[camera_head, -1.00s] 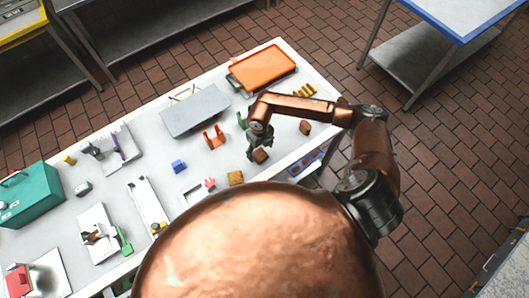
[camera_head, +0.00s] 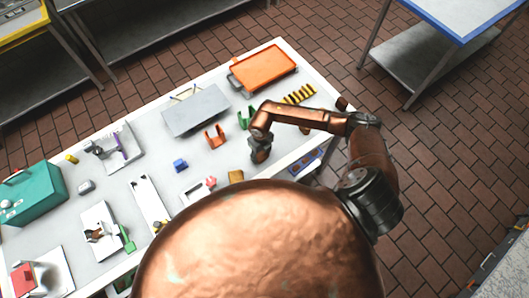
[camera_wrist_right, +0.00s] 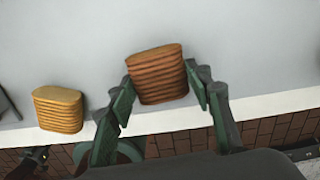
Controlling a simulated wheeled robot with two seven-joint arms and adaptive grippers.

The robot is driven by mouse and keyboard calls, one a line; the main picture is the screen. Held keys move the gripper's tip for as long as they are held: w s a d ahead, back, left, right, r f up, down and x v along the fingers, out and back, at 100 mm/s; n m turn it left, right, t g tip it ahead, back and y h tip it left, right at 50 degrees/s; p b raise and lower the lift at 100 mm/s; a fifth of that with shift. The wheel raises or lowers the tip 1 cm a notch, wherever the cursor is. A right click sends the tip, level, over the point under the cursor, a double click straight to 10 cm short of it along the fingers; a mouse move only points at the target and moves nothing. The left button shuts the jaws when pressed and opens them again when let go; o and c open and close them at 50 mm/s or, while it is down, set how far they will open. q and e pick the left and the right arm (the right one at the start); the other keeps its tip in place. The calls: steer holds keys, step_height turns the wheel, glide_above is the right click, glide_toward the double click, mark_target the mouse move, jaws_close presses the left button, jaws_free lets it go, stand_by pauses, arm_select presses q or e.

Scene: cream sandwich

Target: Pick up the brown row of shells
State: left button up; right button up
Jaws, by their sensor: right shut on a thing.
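The brown row of shells (camera_wrist_right: 157,74) is a ribbed block standing between the two dark green fingers of my right gripper (camera_wrist_right: 165,98) in the right wrist view. The fingers touch it on both sides and are shut on it. In the head view my right gripper (camera_head: 260,156) is low over the table near its front edge and mostly hides the brown row. I cannot tell whether the row is lifted or still on the table. My left gripper is not in view.
A tan row of shells (camera_wrist_right: 58,108) stands to the left in the wrist view. In the head view an orange tray (camera_head: 264,67), a grey board (camera_head: 196,110), an orange-red holder (camera_head: 214,137) and a blue block (camera_head: 180,166) lie around. The table's front edge is close.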

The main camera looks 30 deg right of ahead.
steer(key=c, duration=0.5)
steer(key=shift+r, duration=0.1)
steer(key=shift+c, duration=0.2)
